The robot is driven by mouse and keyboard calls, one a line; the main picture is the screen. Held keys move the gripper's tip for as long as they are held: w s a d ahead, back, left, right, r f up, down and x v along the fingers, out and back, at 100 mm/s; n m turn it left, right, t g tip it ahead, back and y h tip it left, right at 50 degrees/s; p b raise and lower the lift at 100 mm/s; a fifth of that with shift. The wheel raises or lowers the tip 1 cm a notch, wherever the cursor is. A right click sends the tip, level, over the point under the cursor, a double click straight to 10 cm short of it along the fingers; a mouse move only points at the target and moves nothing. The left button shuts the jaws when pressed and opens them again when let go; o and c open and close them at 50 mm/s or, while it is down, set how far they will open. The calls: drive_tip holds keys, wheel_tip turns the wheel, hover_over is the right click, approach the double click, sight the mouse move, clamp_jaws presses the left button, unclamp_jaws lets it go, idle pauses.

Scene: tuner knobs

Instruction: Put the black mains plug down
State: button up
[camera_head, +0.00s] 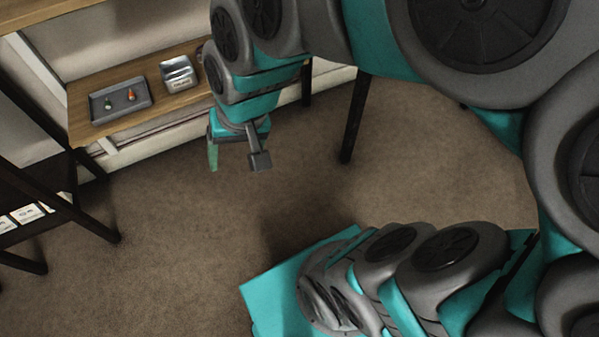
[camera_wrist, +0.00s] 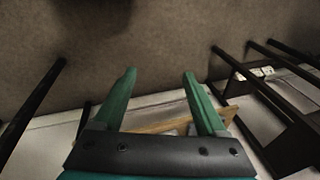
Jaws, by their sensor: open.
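I cannot make out a black mains plug in either view. My gripper (camera_wrist: 160,72) is open in the wrist view, with its two green fingers wide apart and nothing between them. The brown carpet shows beyond the fingertips. In the head view my gripper hangs in the air over the carpet, in front of and to the right of the wooden shelf (camera_head: 85,128); a green finger shows there.
A grey tray (camera_head: 95,118) with a small green piece and a small orange piece sits on the shelf. A silver labelled box (camera_head: 179,74) stands beside it. A dark rack (camera_head: 60,217) with white cards stands at the left. Dark legs (camera_head: 354,118) stand right of my gripper. The carpet in the middle is clear.

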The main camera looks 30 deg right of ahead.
drive_tip(key=s+d+f+n+g+h, duration=0.1)
drive_tip(key=s+d+n+g+h, duration=0.1)
drive_tip(key=s+d, duration=0.6)
drive_tip(key=s+g, duration=0.1)
drive_tip(key=s, duration=0.2)
drive_tip(key=shift+d+f+g, duration=0.2)
drive_tip(key=shift+f+g, duration=0.05)
drive_tip(key=shift+g, duration=0.15)
